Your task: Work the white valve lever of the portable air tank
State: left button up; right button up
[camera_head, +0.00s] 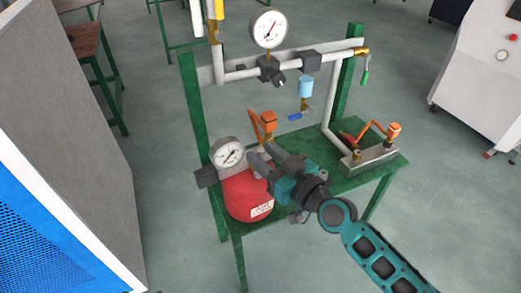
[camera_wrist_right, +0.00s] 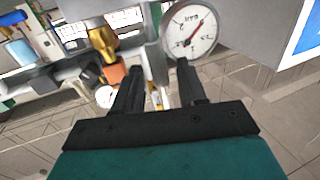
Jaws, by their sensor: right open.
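The red portable air tank (camera_head: 248,197) stands at the left end of the green bench, with a white label on its front. Its round dial gauge (camera_head: 228,153) is on the upper left and also shows large in the right wrist view (camera_wrist_right: 190,29). My right gripper (camera_head: 262,156) is over the top of the tank, just right of the gauge. Its two fingers (camera_wrist_right: 160,68) are apart, with a gap between them. I cannot clearly make out the white valve lever; the gripper covers part of the tank's top. My left gripper is not in view.
The green bench (camera_head: 352,178) carries a grey block with orange fittings (camera_head: 375,153) on the right. An upright orange fitting (camera_head: 268,120) rises just behind my gripper. Pipes and a larger gauge (camera_head: 269,29) stand above. A grey panel (camera_head: 75,125) is at left.

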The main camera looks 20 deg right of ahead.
jog(key=shift+x, duration=0.8)
jog(key=shift+c, duration=0.3)
grip_shut()
